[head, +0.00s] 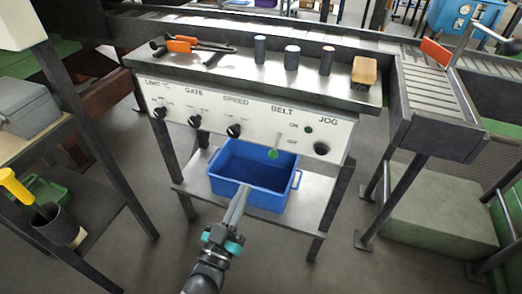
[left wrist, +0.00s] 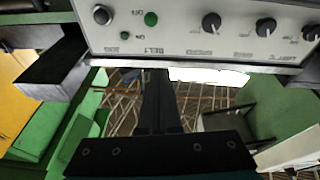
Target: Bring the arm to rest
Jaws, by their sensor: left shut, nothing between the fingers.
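My left gripper (head: 243,190) reaches up from the bottom middle of the head view. Its fingers are together and hold nothing. It hangs in front of the white control panel (head: 215,120), below its lower edge, and overlaps the blue bin (head: 285,196) in the picture. In the left wrist view the closed dark fingers (left wrist: 158,85) point toward the panel (left wrist: 185,40), which appears upside down across the top. I see a gap between the fingertips and the knobs there. My right gripper is in neither view.
A green-tipped lever (head: 273,153) hangs from the panel under BELT. A conveyor (head: 432,85) stands right, a shelf rack (head: 110,170) left.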

